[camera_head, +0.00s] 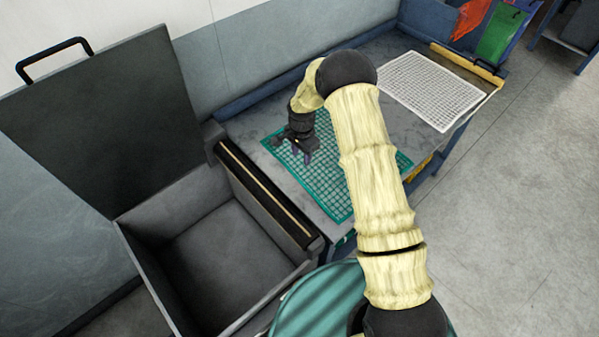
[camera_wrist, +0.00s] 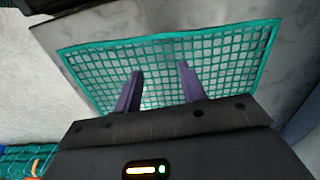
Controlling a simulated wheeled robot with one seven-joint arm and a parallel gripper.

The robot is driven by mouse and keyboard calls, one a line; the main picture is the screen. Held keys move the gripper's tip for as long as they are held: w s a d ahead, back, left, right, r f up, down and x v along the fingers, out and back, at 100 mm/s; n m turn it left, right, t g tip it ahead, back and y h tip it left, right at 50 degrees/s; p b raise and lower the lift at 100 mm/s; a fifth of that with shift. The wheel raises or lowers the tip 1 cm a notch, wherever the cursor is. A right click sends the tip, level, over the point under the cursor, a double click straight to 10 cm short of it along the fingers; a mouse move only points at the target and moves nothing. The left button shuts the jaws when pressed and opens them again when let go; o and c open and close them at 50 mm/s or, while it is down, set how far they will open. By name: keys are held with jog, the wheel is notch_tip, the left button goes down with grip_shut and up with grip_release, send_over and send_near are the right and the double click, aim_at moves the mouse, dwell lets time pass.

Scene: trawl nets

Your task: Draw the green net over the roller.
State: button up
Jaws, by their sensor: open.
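The green net (camera_head: 330,192) lies flat on the left part of the grey table (camera_head: 247,126), partly hidden behind my arm. A long dark bar with a pale strip (camera_head: 262,190), which looks like the roller, runs along the table's left end, between the net and an open bin. My gripper (camera_head: 302,152) is over the upper left part of the net, fingers pointing down. In the wrist view my gripper (camera_wrist: 160,69) has its two fingers apart, with the net's mesh (camera_wrist: 215,62) showing between and around them. Nothing is held. The exact height above the net is unclear.
The deep grey bin (camera_head: 215,255) has its lid (camera_head: 105,125) raised against the wall. A white net (camera_head: 428,88) lies at the table's right, beside a tan-topped bar (camera_head: 470,68). Red (camera_head: 470,18) and green (camera_head: 497,38) cloths hang beyond. Floor on the right is clear.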

aim_at(300, 178)
jog(key=shift+w+a+f, duration=0.1)
jog(key=shift+a+f, duration=0.2)
jog(key=shift+f, duration=0.15)
jog(key=shift+f, duration=0.1)
notch_tip(300, 178, down, 10)
jog(key=b, duration=0.5)
jog(key=shift+w, duration=0.1)
jog(key=shift+s, duration=0.25)
grip_shut()
